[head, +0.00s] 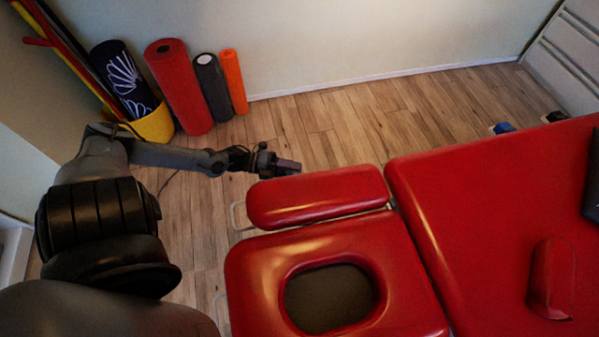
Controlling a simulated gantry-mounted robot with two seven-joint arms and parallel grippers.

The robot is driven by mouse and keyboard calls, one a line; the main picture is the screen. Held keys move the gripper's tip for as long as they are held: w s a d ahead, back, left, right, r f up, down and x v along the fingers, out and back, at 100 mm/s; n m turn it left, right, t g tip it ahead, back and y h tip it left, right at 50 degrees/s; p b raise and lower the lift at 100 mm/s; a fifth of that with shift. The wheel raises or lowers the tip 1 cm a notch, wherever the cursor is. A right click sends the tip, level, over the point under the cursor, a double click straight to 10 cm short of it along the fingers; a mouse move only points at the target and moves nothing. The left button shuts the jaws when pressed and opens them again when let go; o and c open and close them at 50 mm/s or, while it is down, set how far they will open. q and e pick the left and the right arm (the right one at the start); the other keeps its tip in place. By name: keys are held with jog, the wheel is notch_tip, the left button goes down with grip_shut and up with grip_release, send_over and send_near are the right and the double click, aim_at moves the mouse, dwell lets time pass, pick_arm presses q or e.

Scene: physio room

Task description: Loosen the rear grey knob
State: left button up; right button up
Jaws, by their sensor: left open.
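A red padded treatment table (480,200) fills the right side of the head view. Its head section (250,290) has an oval face opening, and a separate red side pad (318,196) lies beyond it. No grey knob shows; anything under the pads is hidden. My left gripper (288,167) is just beyond the far left edge of the side pad, open, with nothing seen between its fingers. It looks close to the pad, but I cannot tell whether they touch. My right gripper is not in view.
Several rolled mats and rollers stand by the wall, including a red roll (180,88) and an orange one (234,82), beside a yellow container (154,126). A thin metal loop (236,218) sticks out left of the side pad.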

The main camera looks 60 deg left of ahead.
pick_arm(q)
jog(key=shift+b+x, duration=0.3)
jog(key=shift+x, duration=0.9)
